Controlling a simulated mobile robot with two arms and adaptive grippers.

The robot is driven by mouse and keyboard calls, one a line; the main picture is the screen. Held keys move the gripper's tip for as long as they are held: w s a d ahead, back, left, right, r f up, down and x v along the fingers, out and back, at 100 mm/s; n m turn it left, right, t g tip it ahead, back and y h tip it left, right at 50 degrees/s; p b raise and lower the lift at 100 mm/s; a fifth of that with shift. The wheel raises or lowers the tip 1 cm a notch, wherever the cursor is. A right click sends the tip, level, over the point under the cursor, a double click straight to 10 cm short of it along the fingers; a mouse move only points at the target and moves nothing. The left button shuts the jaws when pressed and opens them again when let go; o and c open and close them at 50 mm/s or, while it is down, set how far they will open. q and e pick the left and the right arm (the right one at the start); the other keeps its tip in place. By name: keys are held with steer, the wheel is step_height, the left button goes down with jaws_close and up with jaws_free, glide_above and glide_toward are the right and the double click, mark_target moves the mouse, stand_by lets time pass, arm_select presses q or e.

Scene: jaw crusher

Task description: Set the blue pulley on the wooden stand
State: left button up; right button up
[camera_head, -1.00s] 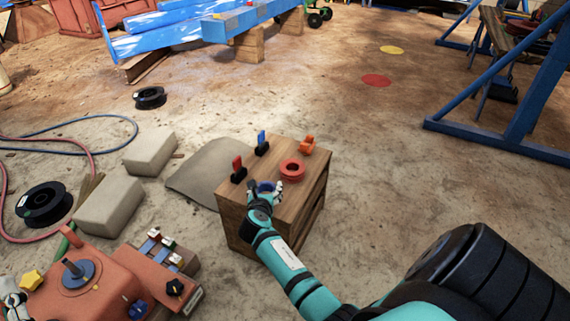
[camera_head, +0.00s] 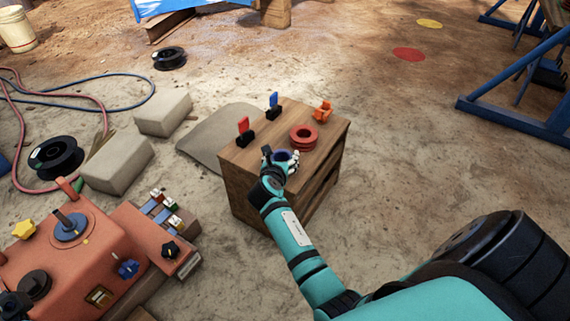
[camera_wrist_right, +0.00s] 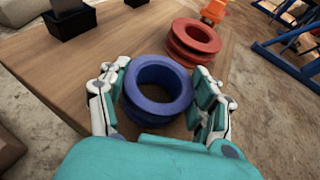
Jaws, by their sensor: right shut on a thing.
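The blue pulley (camera_head: 282,156) is between the fingers of my right gripper (camera_head: 280,160), over the front part of the wooden stand's top (camera_head: 243,155). In the right wrist view the pulley (camera_wrist_right: 158,88) lies flat-side up, with the gripper's two fingers (camera_wrist_right: 160,100) shut on its sides. The wooden top (camera_wrist_right: 50,75) shows around it; I cannot tell whether the pulley touches it. A red pulley (camera_head: 303,137) sits on the stand just behind, and it also shows in the wrist view (camera_wrist_right: 192,42). A dark bit of my left arm shows at the lower left corner; its jaws are unclear.
On the stand are a red switch-like piece (camera_head: 244,131), a blue one (camera_head: 273,106) and an orange part (camera_head: 322,111). An orange machine (camera_head: 75,260) stands lower left. Grey blocks (camera_head: 118,165) and a black spool (camera_head: 56,158) lie left. Floor right of the stand is clear.

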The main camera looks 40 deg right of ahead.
steer(key=shift+r, duration=0.15)
steer(key=o, duration=1.5)
steer(key=shift+f, duration=0.3)
steer(key=shift+o, duration=0.2)
steer(key=shift+a+r, duration=0.1)
